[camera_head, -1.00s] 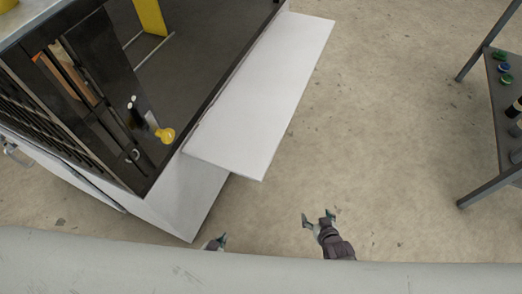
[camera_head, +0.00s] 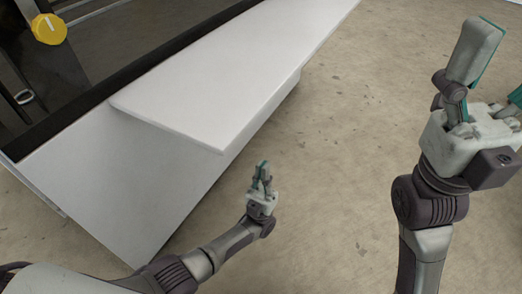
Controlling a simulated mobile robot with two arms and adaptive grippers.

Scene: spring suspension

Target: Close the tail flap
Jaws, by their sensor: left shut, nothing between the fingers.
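The tail flap (camera_head: 225,85) is a flat white panel that sticks out from the edge of the white truck-like body (camera_head: 115,185). It stands open, roughly level. My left gripper (camera_head: 262,168) is shut and empty, just below and right of the flap's near corner in the picture, and appears apart from it. My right gripper (camera_head: 501,62) is large at the right, with its fingers spread apart and nothing seen between them. One of its fingers is cut by the picture's edge.
A yellow round knob (camera_head: 49,29) shows at the top left, inside the dark bed (camera_head: 95,45). The concrete floor (camera_head: 335,130) is clear between the flap and my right arm.

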